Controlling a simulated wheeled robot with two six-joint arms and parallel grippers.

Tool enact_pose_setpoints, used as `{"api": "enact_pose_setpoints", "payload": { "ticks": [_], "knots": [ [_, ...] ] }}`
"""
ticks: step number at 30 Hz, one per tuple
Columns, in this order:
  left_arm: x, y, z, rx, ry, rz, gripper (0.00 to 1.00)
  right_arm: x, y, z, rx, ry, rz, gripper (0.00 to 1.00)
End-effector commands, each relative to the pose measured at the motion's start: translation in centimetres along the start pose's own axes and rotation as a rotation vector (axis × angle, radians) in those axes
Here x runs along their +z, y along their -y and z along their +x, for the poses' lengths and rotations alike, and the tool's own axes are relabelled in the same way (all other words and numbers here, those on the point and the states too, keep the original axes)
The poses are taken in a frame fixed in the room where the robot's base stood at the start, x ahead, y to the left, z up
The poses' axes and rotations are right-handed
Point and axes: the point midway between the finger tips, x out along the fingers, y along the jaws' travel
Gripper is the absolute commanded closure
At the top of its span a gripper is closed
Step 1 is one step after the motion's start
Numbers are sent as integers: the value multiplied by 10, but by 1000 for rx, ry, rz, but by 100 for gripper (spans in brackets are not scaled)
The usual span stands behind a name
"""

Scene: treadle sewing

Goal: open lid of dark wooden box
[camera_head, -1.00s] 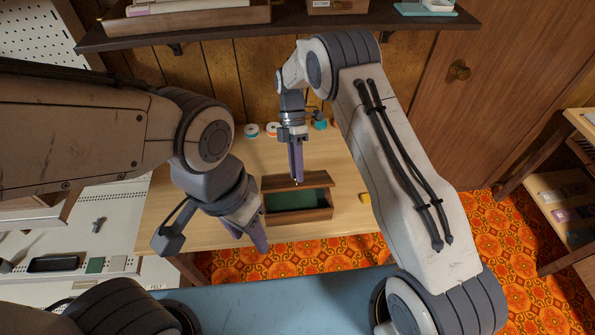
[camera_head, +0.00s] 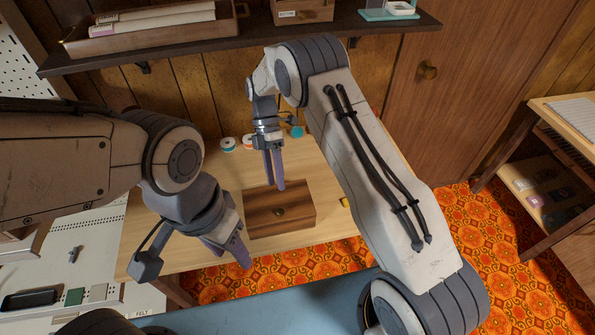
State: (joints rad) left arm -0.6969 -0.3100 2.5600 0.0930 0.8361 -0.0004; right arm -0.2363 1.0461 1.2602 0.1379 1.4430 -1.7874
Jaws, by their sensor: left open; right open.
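The dark wooden box (camera_head: 295,218) stands on the light wooden table, with its lid (camera_head: 268,197) down and a small round brass-coloured fitting at the front. Its inside is hidden. My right gripper (camera_head: 274,184) is open and empty, pointing down at the back of the lid. Its tips overlap the lid in the picture; I cannot tell whether they touch it. My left gripper (camera_head: 230,257) is open and empty, low beside the box's left front corner and apart from it.
Thread spools (camera_head: 228,144) stand at the back of the light wooden table (camera_head: 150,230). A dark shelf (camera_head: 200,50) with trays hangs above. A white workbench with small items is at the left.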

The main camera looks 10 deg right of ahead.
Motion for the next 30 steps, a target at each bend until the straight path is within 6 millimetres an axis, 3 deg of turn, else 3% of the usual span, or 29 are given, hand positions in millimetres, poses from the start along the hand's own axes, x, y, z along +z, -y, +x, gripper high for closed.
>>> {"api": "enact_pose_setpoints", "payload": {
  "ticks": [5, 18, 24, 30],
  "knots": [
    [1, 1, 15, 0, 0, 0, 50, -4, 20, -24, 3, 0, 1, 44],
    [2, 3, 36, 0, 0, 0, 50, 35, 115, -35, 2, 0, 3, 44],
    [2, 3, 38, 0, 0, 0, 50, 43, 136, -39, 0, -1, 1, 44],
    [2, 3, 38, 0, 0, 0, 50, 44, 141, -40, -1, 0, 0, 44]
  ]
}}
